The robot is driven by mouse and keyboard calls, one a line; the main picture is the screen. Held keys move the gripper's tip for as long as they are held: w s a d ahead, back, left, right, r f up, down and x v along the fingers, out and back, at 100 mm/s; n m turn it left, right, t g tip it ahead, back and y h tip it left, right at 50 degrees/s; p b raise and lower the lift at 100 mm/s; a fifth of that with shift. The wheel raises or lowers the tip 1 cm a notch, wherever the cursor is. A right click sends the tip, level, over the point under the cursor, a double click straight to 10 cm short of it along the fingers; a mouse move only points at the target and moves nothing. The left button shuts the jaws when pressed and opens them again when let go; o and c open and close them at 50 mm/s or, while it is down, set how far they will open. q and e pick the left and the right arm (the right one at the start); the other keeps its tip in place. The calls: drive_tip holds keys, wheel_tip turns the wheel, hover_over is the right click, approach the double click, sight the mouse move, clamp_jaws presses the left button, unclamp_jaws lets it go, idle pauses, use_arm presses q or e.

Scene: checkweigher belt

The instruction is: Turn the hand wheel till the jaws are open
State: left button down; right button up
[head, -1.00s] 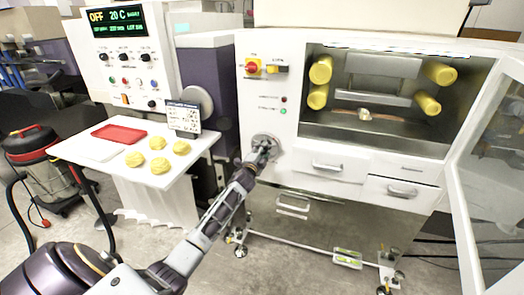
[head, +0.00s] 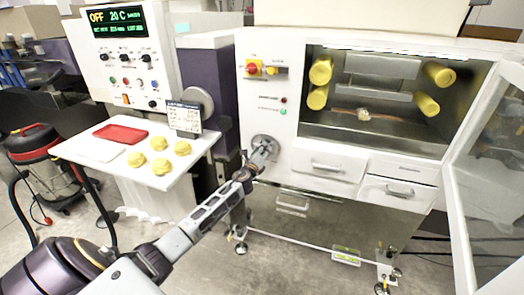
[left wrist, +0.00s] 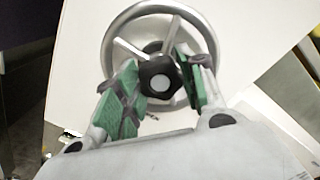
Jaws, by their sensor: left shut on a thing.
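The round metal hand wheel (head: 265,146) is on the white machine's front, left of the drawers. In the left wrist view, its grey rim (left wrist: 112,42) and spokes surround a black knob (left wrist: 160,72). My left gripper (head: 262,153) is at the wheel. Its green-padded fingers (left wrist: 160,88) lie on both sides of the knob and are shut on it. Two grey blocks (head: 382,66) (head: 372,96), which look like the jaws, sit one above the other in the machine's open chamber with a gap between them. My right gripper is not in view.
The chamber holds yellow rollers (head: 320,72) and a small pale item (head: 363,115). Its glass door (head: 495,180) stands open at right. Left of the wheel, a white table (head: 190,160) holds a red tray (head: 120,134) and several yellow lumps (head: 160,166). A red vacuum (head: 35,150) stands far left.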

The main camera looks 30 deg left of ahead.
use_arm(q)
drive_tip(key=m, duration=0.2)
drive_tip(key=shift+f+m+p, duration=0.1)
drive_tip(key=shift+m+p, duration=0.2)
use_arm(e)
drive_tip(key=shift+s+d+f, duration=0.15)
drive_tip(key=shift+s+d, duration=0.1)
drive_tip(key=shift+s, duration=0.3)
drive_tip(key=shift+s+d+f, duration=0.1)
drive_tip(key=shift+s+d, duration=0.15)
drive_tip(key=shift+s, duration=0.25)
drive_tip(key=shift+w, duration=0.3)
use_arm(q)
drive_tip(key=c, duration=0.9)
unclamp_jaws()
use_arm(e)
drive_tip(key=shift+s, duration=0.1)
use_arm(q)
drive_tip(key=shift+s, duration=0.1)
drive_tip(key=shift+v, duration=5.85)
drive_tip(key=shift+d, duration=0.1)
